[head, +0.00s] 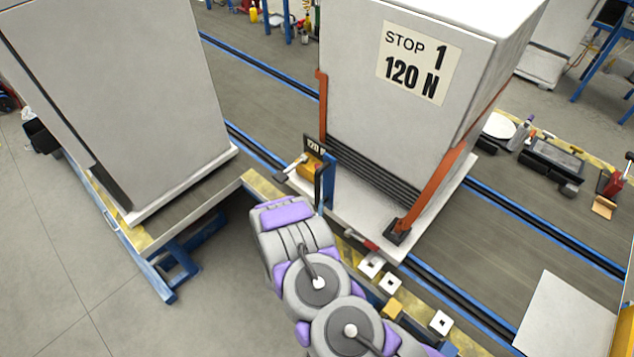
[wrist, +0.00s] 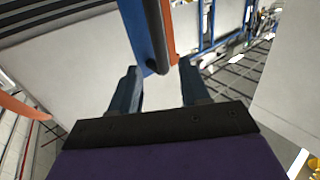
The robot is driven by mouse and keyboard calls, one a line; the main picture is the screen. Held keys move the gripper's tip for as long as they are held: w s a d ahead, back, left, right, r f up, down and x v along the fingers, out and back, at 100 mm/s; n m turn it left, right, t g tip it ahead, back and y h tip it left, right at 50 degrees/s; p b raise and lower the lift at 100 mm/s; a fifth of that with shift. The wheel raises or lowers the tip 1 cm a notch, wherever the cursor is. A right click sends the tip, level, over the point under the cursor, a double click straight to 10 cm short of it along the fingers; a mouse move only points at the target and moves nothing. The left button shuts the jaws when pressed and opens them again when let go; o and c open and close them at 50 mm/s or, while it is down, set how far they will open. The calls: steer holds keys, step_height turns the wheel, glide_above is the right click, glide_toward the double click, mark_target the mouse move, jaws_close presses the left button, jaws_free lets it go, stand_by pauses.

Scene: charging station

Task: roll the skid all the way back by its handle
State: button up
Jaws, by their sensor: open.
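The skid (head: 345,222) is a white plate on the dark rails. It carries a tall white cabinet (head: 395,120) labelled "STOP 1 120 N", held by orange brackets. A black bar handle (head: 318,188) stands upright beside a blue post at the skid's near left corner. In the wrist view the handle (wrist: 156,35) comes down from the top, with its rounded end between the tips of my open gripper (wrist: 157,72). Clear space shows on both sides of it, and I see no grip on it. In the head view my arm hides my fingers.
A second tall grey cabinet (head: 125,95) stands at left on a bench with yellow edging and blue legs. Square white blocks (head: 389,284) line the near edge. Tools lie at right.

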mark_target(316, 184)
steer(key=w, duration=0.3)
steer(key=w+d, duration=0.1)
steer(key=w, duration=0.5)
steer(key=shift+w+d+b, duration=0.15)
steer(key=shift+w+b, duration=0.1)
steer(key=shift+b, duration=0.05)
steer(key=shift+w+a, duration=0.2)
steer(key=shift+w, duration=0.05)
steer(key=shift+a+f, duration=0.1)
steer(key=shift+a, duration=0.15)
steer(key=shift+d, duration=0.3)
steer(key=c, duration=0.5)
steer(key=shift+a, duration=0.1)
jaws_close()
